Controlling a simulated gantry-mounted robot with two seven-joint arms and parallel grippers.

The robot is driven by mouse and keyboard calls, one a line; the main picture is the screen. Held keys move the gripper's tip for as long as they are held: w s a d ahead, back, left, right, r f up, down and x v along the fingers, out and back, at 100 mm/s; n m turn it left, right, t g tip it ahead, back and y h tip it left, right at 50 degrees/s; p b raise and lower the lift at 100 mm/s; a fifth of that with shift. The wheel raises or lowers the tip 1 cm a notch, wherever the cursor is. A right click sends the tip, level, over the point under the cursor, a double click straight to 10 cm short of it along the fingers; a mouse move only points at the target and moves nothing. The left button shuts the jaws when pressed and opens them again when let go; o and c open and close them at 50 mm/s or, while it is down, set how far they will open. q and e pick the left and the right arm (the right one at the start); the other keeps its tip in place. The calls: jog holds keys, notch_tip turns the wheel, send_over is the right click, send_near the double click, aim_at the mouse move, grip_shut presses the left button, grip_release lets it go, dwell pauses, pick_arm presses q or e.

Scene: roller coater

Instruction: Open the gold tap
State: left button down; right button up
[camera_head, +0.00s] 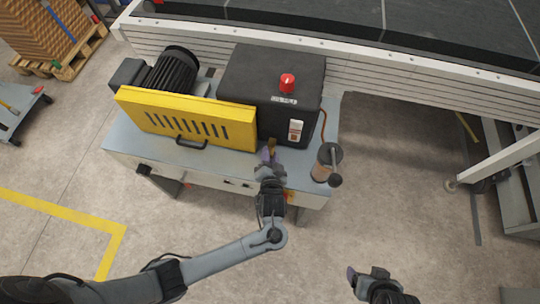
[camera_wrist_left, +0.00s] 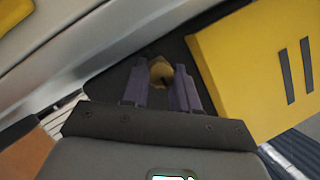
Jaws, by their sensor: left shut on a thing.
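The gold tap (camera_head: 272,144) is a small brass-coloured part at the front lower edge of the black machine box (camera_head: 270,75). My left gripper (camera_head: 267,156) is at the tap, its arm reaching up from the lower left. In the left wrist view, the gold tap (camera_wrist_left: 160,72) sits between the two purple fingertips of my left gripper (camera_wrist_left: 160,88), which is shut on it. The fingers hide part of the tap. My right gripper (camera_head: 354,278) is low in the head view, over the floor and away from the machine. Its finger gap cannot be made out.
A yellow slotted guard (camera_head: 185,118) is left of the tap, with a dark motor (camera_head: 170,72) behind it. A red button (camera_head: 287,83) tops the black box. A brown cylinder with a crank (camera_head: 326,165) stands to the right. The floor in front is clear.

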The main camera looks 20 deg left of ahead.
pick_arm(q)
jog(key=shift+a+r+n+h+p, duration=0.1)
jog(key=shift+r+n+h+p, duration=0.1)
jog(key=shift+n+h+p, duration=0.9)
jog(key=shift+a+n+h+p, duration=0.1)
jog(key=shift+n+h+p, duration=0.4)
jog(key=shift+n+p, duration=0.6)
jog(key=n+h+p, duration=0.1)
jog(key=n+h, duration=0.1)
jog(key=n, duration=0.1)
jog(key=shift+a+n+h+p, duration=0.15)
jog(key=shift+n+h+p, duration=0.15)
jog(key=shift+p, duration=0.05)
jog(key=n+t+h, duration=0.1)
jog(key=n, duration=0.1)
jog(key=shift+a+f+n+p, duration=0.1)
jog(key=shift+n+p, duration=0.2)
jog(key=shift+h, duration=0.4)
jog(key=shift+n+t, duration=0.3)
jog(key=shift+n, duration=0.1)
